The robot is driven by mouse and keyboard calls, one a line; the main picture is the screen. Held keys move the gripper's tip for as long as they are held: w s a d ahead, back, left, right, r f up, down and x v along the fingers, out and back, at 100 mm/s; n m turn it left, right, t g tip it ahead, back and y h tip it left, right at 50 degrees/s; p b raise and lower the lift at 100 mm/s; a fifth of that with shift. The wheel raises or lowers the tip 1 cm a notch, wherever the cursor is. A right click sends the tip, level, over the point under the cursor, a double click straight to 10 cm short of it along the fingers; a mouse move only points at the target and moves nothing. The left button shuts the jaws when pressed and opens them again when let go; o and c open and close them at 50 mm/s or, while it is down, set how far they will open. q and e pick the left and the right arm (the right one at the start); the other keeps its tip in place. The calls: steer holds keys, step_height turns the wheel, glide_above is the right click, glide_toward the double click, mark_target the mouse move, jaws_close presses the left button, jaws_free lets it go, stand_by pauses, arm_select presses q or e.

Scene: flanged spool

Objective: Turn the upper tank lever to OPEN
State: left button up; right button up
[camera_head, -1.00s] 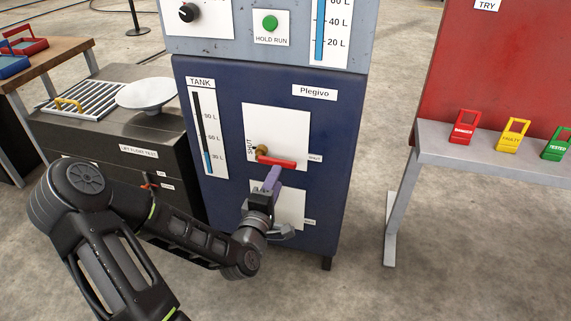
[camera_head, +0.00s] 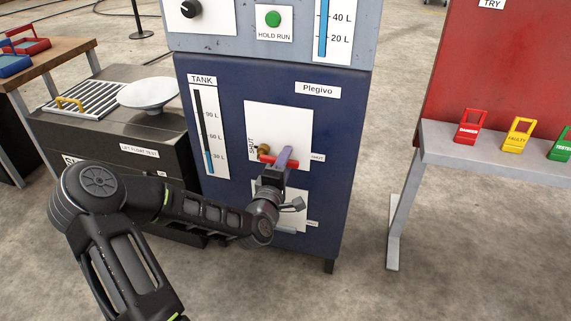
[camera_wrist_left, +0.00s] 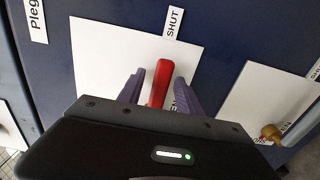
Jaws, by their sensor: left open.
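The upper tank lever (camera_head: 266,159) is a red handle on a brass pivot, set on a white plate (camera_head: 280,122) of the blue cabinet. It lies roughly level and points right, towards a SHUT label. My left gripper (camera_head: 286,153) is at the lever's outer part, with its purple fingers hiding some of the red. In the left wrist view, the red lever (camera_wrist_left: 160,85) sits between the two spread fingers of my left gripper (camera_wrist_left: 159,77), with a gap visible on each side. The lever's pivot end is hidden there. My right gripper is out of view.
A lower white plate (camera_head: 268,190) is partly hidden by my left arm; a brass knob (camera_wrist_left: 271,133) shows on a plate in the wrist view. A dark bench with a white dish (camera_head: 152,93) stands left. A grey shelf with coloured tags (camera_head: 468,126) stands right.

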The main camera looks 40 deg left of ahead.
arm_select(q)
jaws_close()
stand_by(0.3)
stand_by(1.1)
